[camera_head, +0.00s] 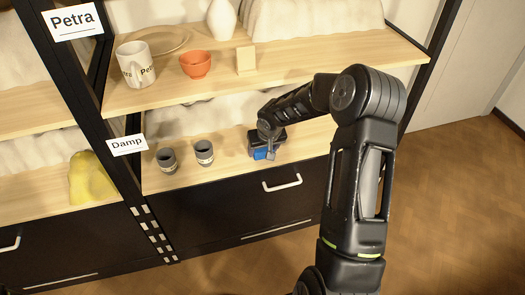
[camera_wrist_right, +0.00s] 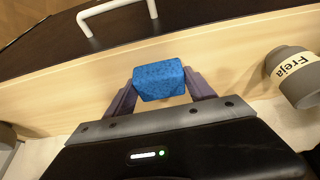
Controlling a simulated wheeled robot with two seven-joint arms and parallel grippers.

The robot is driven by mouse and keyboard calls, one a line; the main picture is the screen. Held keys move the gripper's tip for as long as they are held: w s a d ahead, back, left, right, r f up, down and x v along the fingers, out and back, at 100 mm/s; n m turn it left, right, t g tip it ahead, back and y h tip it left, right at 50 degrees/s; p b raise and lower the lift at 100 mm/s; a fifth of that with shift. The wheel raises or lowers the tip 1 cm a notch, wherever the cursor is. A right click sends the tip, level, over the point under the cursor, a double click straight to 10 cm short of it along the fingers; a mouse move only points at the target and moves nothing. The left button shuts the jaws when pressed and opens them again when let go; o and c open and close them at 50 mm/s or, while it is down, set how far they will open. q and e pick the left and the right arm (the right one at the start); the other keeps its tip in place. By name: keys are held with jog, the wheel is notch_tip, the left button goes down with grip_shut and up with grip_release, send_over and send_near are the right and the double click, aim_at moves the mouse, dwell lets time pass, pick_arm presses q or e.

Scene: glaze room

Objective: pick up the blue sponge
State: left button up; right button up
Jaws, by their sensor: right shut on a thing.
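The blue sponge (camera_wrist_right: 159,80) is a small speckled block, held between the two fingers of my right gripper (camera_wrist_right: 160,88) in the right wrist view. The fingers press on its two sides. In the head view my right gripper (camera_head: 266,147) is over the lower shelf, and a bit of the blue sponge (camera_head: 262,154) shows beneath it. I cannot tell whether the sponge is touching the shelf or just above it. My left gripper is not in view.
Two grey cups (camera_head: 204,152) (camera_head: 167,160) stand on the lower shelf (camera_head: 225,168), left of my gripper; one in the wrist view reads "Freja" (camera_wrist_right: 294,65). Above are a mug (camera_head: 135,65), an orange bowl (camera_head: 195,64) and a wooden block (camera_head: 246,60). A drawer handle (camera_head: 282,184) juts out below.

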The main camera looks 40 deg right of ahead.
jog(key=c, duration=0.6)
jog(key=shift+r, duration=0.1)
jog(key=shift+r, duration=0.8)
notch_tip(320, 180, up, 2)
jog(key=shift+r+p, duration=0.1)
jog(key=shift+p, duration=0.25)
jog(key=s+a+b, duration=0.1)
jog(key=s+a, duration=0.2)
jog(key=s, duration=0.5)
jog(key=s+a+b, duration=0.2)
jog(key=s+a, duration=0.1)
jog(key=s, duration=0.6)
jog(key=shift+f, duration=0.25)
